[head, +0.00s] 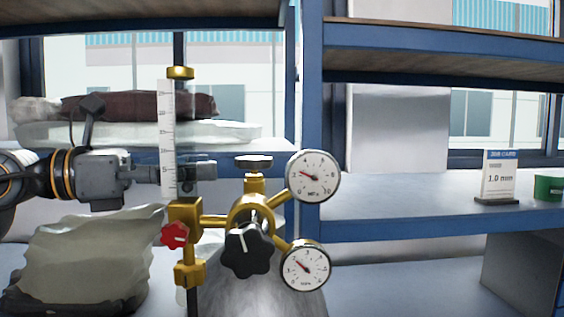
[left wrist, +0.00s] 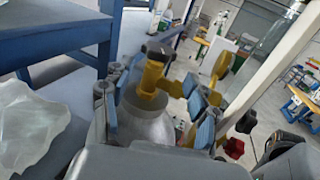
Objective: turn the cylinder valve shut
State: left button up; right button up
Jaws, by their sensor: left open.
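The cylinder valve's dark round handwheel (head: 254,161) sits on a brass stem above the grey gas cylinder (head: 235,290). It also shows in the left wrist view (left wrist: 156,50), above the brass valve body. My left gripper (head: 205,171) comes in from the left, behind the clear flow tube, with its tips left of the handwheel. In the left wrist view its blue-padded fingers (left wrist: 152,92) are apart, with the valve beyond and between them. No contact with the handwheel shows. The tube partly hides the gripper in the head view. My right gripper is not in view.
The brass regulator carries two gauges (head: 313,176) (head: 304,265), a black star knob (head: 248,251), a red knob (head: 174,236) and the upright flow tube (head: 166,140). Pale sacks (head: 85,255) lie at left. A blue shelf rack (head: 420,207) stands behind, with a sign (head: 498,176).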

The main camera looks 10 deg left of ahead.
aim_at(272, 161)
pick_arm(q)
jog(key=p+x, duration=0.4)
jog(key=x, duration=0.7)
jog(key=shift+w+d+r+p, duration=0.1)
jog(key=shift+w+d+p, duration=0.1)
jog(key=shift+p, duration=0.15)
jog(key=shift+w+d, duration=0.3)
jog(key=shift+d, duration=0.1)
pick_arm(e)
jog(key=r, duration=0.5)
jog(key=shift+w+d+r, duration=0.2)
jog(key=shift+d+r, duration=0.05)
pick_arm(q)
jog(key=c, duration=0.9)
jog(key=shift+w+d, duration=0.1)
jog(key=shift+c, duration=0.7)
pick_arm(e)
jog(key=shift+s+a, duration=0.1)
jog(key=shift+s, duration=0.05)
pick_arm(q)
jog(key=shift+f, duration=0.25)
jog(key=shift+c, duration=0.5)
